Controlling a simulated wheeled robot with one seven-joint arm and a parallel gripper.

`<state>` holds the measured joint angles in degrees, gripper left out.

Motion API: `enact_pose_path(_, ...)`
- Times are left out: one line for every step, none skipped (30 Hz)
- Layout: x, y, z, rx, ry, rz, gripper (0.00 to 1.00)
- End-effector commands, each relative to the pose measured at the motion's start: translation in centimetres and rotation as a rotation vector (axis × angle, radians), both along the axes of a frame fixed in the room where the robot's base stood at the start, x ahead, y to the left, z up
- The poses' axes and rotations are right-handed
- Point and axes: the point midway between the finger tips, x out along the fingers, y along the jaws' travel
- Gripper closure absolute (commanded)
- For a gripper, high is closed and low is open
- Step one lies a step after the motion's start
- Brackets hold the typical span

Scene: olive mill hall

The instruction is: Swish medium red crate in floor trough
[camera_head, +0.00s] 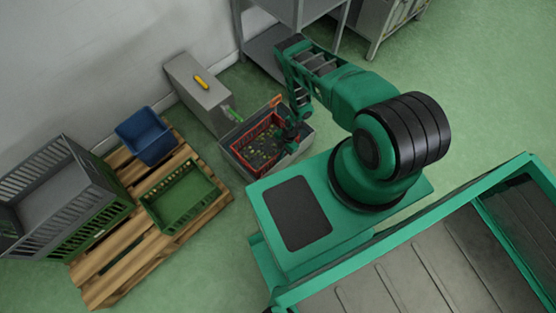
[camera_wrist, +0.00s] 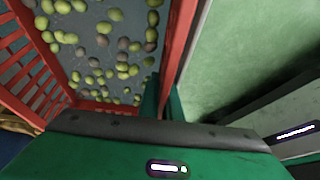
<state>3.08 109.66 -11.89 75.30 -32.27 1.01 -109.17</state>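The medium red crate (camera_head: 240,147) sits inside the grey floor trough (camera_head: 236,165), with green and dark olives in it. In the wrist view, the crate's slatted red wall (camera_wrist: 27,68) and another wall frame the scattered olives (camera_wrist: 105,45). My gripper (camera_head: 291,138) is at the crate's right side. In the wrist view, its green fingers (camera_wrist: 163,98) stand on both sides of the crate's wall and appear closed on it. The fingertips are partly hidden by the wall and the gripper body.
A grey box (camera_head: 200,92) with a yellow item on top stands behind the trough. Left is a wooden pallet (camera_head: 190,226) with a green crate (camera_head: 180,196), blue bin (camera_head: 146,135) and large grey crate (camera_head: 85,170). Grey shelving (camera_head: 265,50) stands behind my arm.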

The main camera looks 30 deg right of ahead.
Motion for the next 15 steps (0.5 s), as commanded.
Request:
enact_pose_path(-0.9, -0.1, 0.4, -0.002, 0.018, 0.002, 1.00)
enact_pose_path(-0.9, -0.1, 0.6, -0.001, 0.018, 0.002, 1.00)
enact_pose_path(-0.8, -0.1, 1.0, -0.001, 0.018, 0.000, 1.00)
enact_pose_path(-0.8, 0.0, 1.2, 0.000, 0.017, 0.001, 1.00)
enact_pose_path(-0.8, 0.0, 1.4, 0.001, 0.017, 0.001, 1.00)
enact_pose_path(-0.8, 0.0, 1.8, 0.001, 0.016, 0.001, 1.00)
enact_pose_path(-0.7, 0.0, 2.0, 0.001, 0.015, 0.000, 1.00)
enact_pose_path(-0.6, 0.0, 2.3, 0.001, 0.013, 0.000, 1.00)
enact_pose_path(-0.6, 0.0, 2.6, 0.002, 0.013, 0.000, 1.00)
enact_pose_path(-0.6, 0.1, 2.8, 0.002, 0.012, 0.000, 1.00)
enact_pose_path(-0.5, 0.1, 3.1, 0.003, 0.011, 0.000, 1.00)
enact_pose_path(-0.5, 0.1, 3.4, 0.003, 0.010, -0.001, 1.00)
enact_pose_path(-0.4, 0.1, 3.7, 0.003, 0.010, -0.001, 1.00)
enact_pose_path(-0.4, 0.2, 3.9, 0.003, 0.009, 0.000, 1.00)
enact_pose_path(-0.4, 0.2, 4.2, 0.005, 0.009, -0.001, 1.00)
